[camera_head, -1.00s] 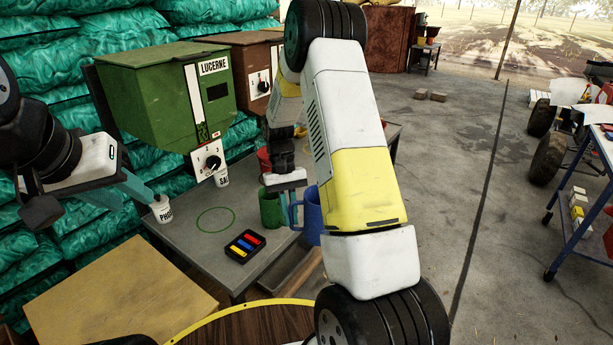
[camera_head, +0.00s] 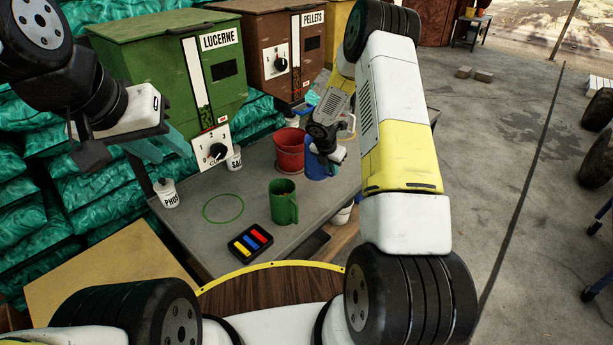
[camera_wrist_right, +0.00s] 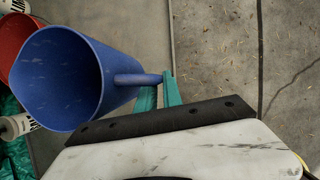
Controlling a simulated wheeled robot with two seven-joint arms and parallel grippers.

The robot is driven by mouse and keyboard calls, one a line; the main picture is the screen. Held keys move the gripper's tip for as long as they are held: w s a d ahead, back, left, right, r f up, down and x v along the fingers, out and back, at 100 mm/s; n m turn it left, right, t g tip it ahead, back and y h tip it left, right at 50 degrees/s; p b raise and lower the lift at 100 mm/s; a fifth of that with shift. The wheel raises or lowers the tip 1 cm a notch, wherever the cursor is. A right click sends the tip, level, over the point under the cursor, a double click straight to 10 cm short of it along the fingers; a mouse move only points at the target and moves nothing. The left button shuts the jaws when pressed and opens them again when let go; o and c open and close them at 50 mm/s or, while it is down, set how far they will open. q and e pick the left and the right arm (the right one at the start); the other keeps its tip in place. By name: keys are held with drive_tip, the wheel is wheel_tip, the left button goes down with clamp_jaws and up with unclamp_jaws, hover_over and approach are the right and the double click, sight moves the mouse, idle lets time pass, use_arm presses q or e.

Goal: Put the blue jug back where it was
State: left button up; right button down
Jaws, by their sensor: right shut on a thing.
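The blue jug (camera_head: 316,166) is at the right part of the grey table, beside the red pot and behind the green jug (camera_head: 284,204). In the right wrist view the blue jug (camera_wrist_right: 62,78) shows its open mouth, and my right gripper (camera_wrist_right: 162,90) is shut on its handle. In the head view my right gripper (camera_head: 330,152) is partly hidden by its own wrist. I cannot tell if the jug touches the table. My left gripper (camera_head: 162,146) is empty, its teal fingers apart, above the table's left end near the PHOS pot.
A green ring (camera_head: 223,208) is marked on the table (camera_head: 210,240). A black tray (camera_head: 237,254) holds coloured blocks. The red pot (camera_head: 290,152), PHOS pot (camera_head: 167,193) and another white pot (camera_head: 234,160) stand behind. Lucerne (camera_head: 180,75) and pellets (camera_head: 270,40) bins are at the back.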

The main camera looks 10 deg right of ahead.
drive_tip(key=shift+n, duration=0.4)
drive_tip(key=shift+w+a+f, duration=0.1)
drive_tip(key=shift+f, duration=2.45)
drive_tip(key=shift+w+f, duration=0.1)
drive_tip(key=shift+f, duration=2.45)
drive_tip(key=c, duration=1.5)
unclamp_jaws()
drive_tip(key=shift+f, duration=0.1)
